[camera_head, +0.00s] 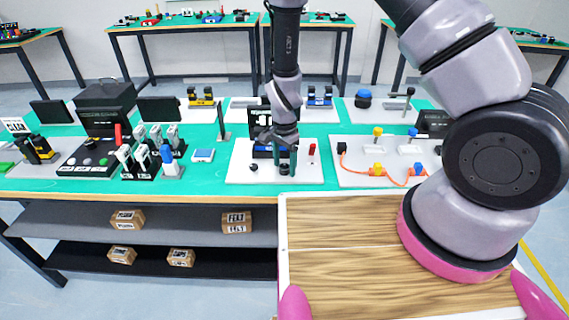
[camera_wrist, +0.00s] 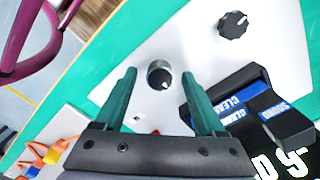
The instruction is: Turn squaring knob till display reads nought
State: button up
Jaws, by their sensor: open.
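A gap shows between the knob and each finger. In the head view, my gripper (camera_head: 285,165) is low over the white panel (camera_head: 240,176). A larger black knob (camera_wrist: 234,25) with a white mark stands apart from it; it also shows in the head view (camera_head: 253,167). The black display (camera_wrist: 283,165) has white characters, cut off by the frame edge, so I cannot read its value. No label names either knob.
Blocks with blue labels (camera_wrist: 238,112) stand beside the right finger in the wrist view. A red part (camera_head: 311,149) stands right of my gripper. An orange cable (camera_head: 395,181) lies on the panel further right. Switches (camera_head: 145,158) stand left.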

grip_shut()
jog(key=shift+n, duration=0.4)
